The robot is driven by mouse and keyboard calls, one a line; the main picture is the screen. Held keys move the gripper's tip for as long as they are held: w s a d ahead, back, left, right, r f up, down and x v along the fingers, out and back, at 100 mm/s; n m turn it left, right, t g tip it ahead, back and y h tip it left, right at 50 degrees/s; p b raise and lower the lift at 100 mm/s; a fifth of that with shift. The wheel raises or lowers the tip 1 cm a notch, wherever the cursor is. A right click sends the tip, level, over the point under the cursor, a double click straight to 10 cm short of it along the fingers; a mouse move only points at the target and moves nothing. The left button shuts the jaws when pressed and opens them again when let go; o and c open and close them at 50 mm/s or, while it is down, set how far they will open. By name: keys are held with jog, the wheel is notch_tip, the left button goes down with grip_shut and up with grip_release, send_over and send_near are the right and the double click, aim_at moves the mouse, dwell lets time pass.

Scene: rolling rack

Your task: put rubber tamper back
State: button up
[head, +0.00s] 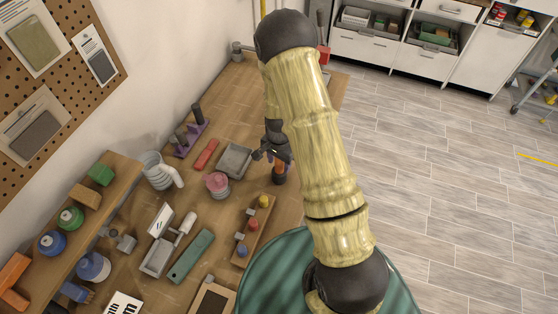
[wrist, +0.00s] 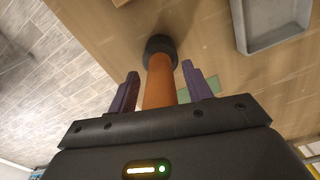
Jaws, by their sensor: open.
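The rubber tamper (head: 280,168) has an orange handle and a black head, and stands on the wooden bench near its right edge in the head view. In the wrist view the tamper (wrist: 159,84) shows its orange handle between the two purple fingers, with the black head (wrist: 159,46) beyond the fingertips. My gripper (head: 271,153) is at the tamper, partly hidden by my arm. In the wrist view my gripper (wrist: 160,68) is open, with a gap visible on the right side of the handle. Contact on the left side is hard to tell.
A grey tray (head: 236,160) lies just left of my gripper. A pink-topped jar (head: 216,184) and a wooden block with coloured knobs (head: 252,232) stand nearby. A purple stand with dark pegs (head: 188,140) is farther back. The bench's right edge is close, with open floor beyond.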

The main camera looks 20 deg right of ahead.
jog(key=shift+r, duration=0.1)
notch_tip(320, 180, up, 12)
jog(key=b, duration=0.3)
jog(key=shift+r+b, duration=0.1)
jog(key=shift+b, duration=0.25)
dwell(0.5)
jog(key=s+r+n+t, duration=0.1)
jog(key=s+r+n, duration=0.3)
jog(key=s, duration=0.3)
jog(key=s+r+n+t, duration=0.1)
jog(key=s+r+n, duration=0.3)
jog(key=s+n, duration=0.2)
jog(key=shift+s+t, duration=0.3)
jog(key=shift+s, duration=0.4)
jog(key=shift+w, duration=0.1)
